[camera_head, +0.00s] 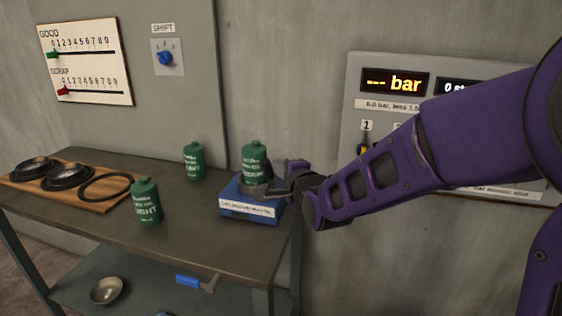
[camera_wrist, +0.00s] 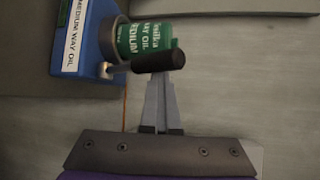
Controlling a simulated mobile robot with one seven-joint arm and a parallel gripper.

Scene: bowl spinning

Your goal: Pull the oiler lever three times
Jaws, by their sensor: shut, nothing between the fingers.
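The oiler is a blue box (camera_head: 240,208) with a white label at the right end of the bench. A green oil bottle (camera_head: 256,160) stands in its grey cup. In the wrist view the bottle (camera_wrist: 145,40) reads medium way oil, and the blue box (camera_wrist: 95,40) is at upper left. The lever's black grip (camera_wrist: 158,61) sticks out in front of the bottle there. My gripper (camera_wrist: 158,80) is shut, with its fingertips at the black grip and nothing between them. I cannot tell whether they touch the grip. In the head view my gripper (camera_head: 275,191) is beside the oiler.
Two more green bottles, one in front (camera_head: 147,202) and one behind (camera_head: 194,161), stand on the bench (camera_head: 110,240). A wooden board (camera_head: 115,205) with dark round parts lies at left. A pressure panel (camera_head: 480,150) is on the wall behind my arm.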

